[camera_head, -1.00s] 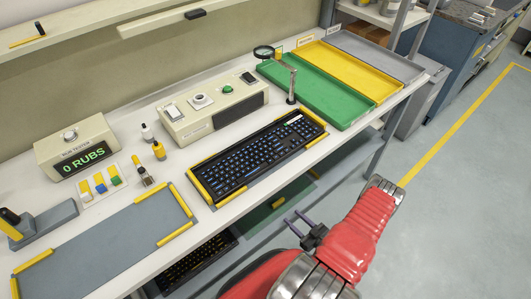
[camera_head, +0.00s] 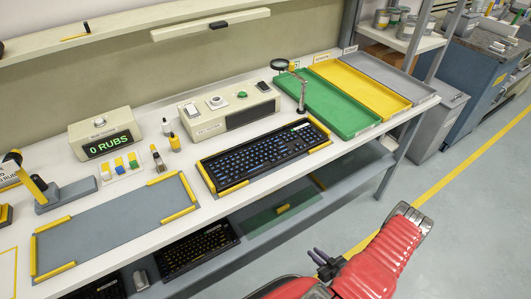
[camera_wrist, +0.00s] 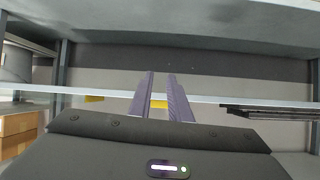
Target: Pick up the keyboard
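A black keyboard (camera_head: 258,158) with blue-lit keys lies on the white workbench, between yellow guide pieces on a grey mat. A second dark keyboard (camera_head: 197,248) lies on the lower shelf beneath the bench. Part of a third one (camera_head: 108,291) shows at the bottom edge. My gripper (camera_head: 318,254) is in front of the bench, lower right of the lit keyboard and apart from it. In the wrist view its two fingers (camera_wrist: 160,76) stand apart with nothing between them. A dark flat item, perhaps a keyboard, (camera_wrist: 268,113) shows right of them on a shelf.
An empty grey mat (camera_head: 118,228) with yellow corner pieces lies left of the keyboard. Behind are a counter reading 0 RUBS (camera_head: 104,137) and a control box (camera_head: 230,112). A magnifier stand (camera_head: 301,95) and green tray (camera_head: 325,103) stand close on the right. The aisle floor is clear.

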